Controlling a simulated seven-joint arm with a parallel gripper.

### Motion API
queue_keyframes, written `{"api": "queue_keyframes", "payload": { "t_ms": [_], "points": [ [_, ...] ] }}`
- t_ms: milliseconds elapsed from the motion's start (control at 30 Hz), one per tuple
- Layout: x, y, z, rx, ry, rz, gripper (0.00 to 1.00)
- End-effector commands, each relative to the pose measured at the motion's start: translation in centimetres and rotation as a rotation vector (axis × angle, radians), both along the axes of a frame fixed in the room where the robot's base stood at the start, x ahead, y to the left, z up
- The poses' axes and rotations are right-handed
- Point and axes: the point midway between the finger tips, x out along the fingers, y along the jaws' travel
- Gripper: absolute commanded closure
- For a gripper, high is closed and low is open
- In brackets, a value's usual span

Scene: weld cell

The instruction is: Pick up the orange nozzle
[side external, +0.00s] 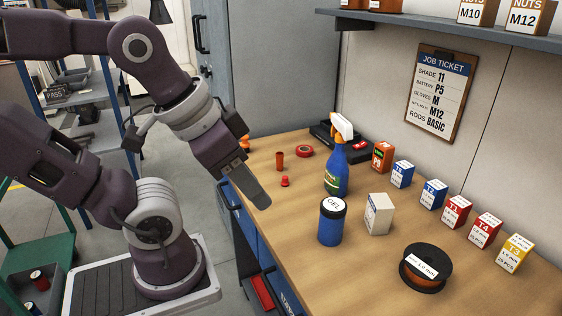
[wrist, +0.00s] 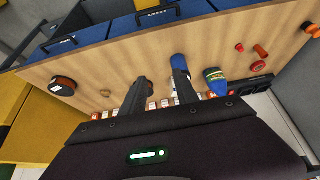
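An orange-red cylinder (side external: 280,161) stands on the bench near its back left; it looks like a nozzle and shows at the upper right in the wrist view (wrist: 260,51). A second, brighter orange piece (side external: 244,143) stands farther back, partly hidden by my arm; it shows at the right edge of the wrist view (wrist: 309,28). I cannot tell for sure which is the orange nozzle. My gripper (wrist: 160,69) is open and empty above the bench. Its fingers point down and are apart from both pieces. In the side view one finger (side external: 255,190) shows clearly.
A small red piece (side external: 285,181) and red tape roll (side external: 304,151) lie near the cylinder. A blue spray bottle (side external: 337,171), GEL jar (side external: 332,224), white box (side external: 378,214) and wire spool (side external: 426,267) stand farther right. Small labelled boxes (side external: 457,211) line the wall side. The front left bench is bare.

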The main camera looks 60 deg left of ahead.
Motion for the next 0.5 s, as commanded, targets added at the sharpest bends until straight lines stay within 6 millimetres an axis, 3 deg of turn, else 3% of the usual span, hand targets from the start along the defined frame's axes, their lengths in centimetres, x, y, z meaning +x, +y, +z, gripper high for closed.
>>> {"api": "queue_keyframes", "payload": {
  "t_ms": [167,233,500],
  "points": [
    [0.0,0.0,0.0,0.0,0.0,0.0,0.64],
    [0.0,0.0,0.0,0.0,0.0,0.0,0.51],
    [0.01,0.0,0.03,0.0,0.0,0.0,0.51]
  ]
}}
